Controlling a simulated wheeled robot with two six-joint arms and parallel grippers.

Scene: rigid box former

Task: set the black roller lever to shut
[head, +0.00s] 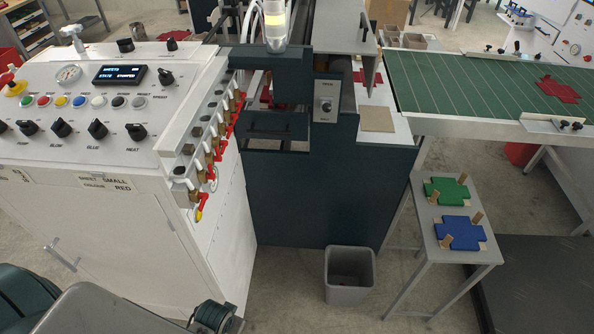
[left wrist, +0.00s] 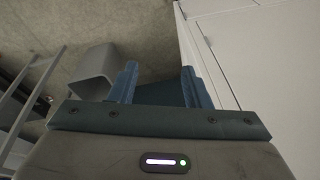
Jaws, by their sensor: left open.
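I cannot make out a clearly marked black roller lever. The white control panel (head: 100,85) carries several black knobs, among them one at its upper right (head: 166,76) and a small black handle (head: 172,43) on its top edge. A row of valves with red levers (head: 217,145) runs down the panel's right side; the lowest lever (head: 200,205) is red and yellow. My right gripper is not in view.
A grey bin (head: 349,275) stands on the floor before the dark green machine (head: 300,205); it also shows in the left wrist view (left wrist: 92,70). A small table (head: 435,258) holds green and blue blanks.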

